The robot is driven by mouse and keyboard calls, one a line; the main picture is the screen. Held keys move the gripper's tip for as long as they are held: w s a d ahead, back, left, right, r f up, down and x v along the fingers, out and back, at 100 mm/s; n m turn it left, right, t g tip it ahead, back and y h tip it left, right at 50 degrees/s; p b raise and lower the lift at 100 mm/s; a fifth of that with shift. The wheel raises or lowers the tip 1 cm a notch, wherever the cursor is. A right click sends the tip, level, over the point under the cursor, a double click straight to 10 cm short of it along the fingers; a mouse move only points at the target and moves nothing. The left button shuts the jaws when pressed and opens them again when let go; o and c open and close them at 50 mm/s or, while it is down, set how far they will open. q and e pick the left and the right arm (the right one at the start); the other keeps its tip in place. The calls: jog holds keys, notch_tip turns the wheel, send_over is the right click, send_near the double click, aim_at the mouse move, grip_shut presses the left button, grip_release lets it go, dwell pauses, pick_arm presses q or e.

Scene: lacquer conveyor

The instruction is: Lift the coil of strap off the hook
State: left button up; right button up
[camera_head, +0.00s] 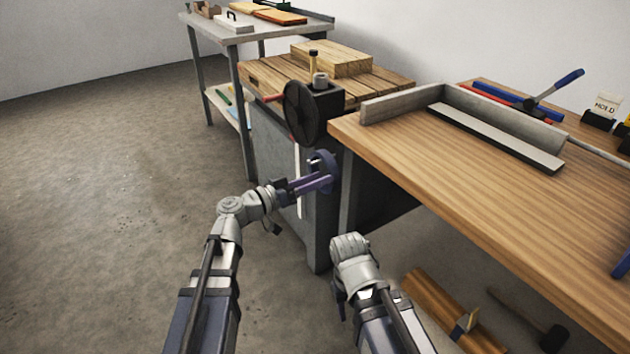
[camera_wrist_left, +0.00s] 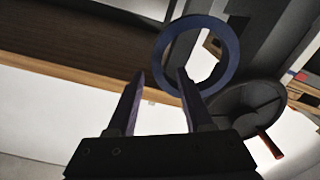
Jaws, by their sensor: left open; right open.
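The coil of strap is a blue-purple ring (camera_head: 326,163) hanging on the end of the grey cabinet, below the black wheel. In the left wrist view the coil (camera_wrist_left: 229,52) shows as a full ring just ahead of the fingers. My left gripper (camera_head: 325,181) is open and at the coil. In the wrist view its fingertips (camera_wrist_left: 161,72) lie to either side of the ring's left rim, one overlapping the ring in the picture. I cannot tell whether they touch. The hook is not clear. My right arm shows low in the middle; its gripper is hidden from view.
A black wheel (camera_head: 303,112) with a red handle sits above the coil. The wooden bench top (camera_head: 480,180) reaches out at right. A slatted wooden table (camera_head: 385,82) stands behind. The floor at left is clear.

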aim_at(338, 172)
pick_arm(q)
jog(key=x, duration=0.7)
jog(key=shift+w+d, duration=0.15)
grip_shut()
dwell(0.3)
dwell(0.9)
dwell(0.5)
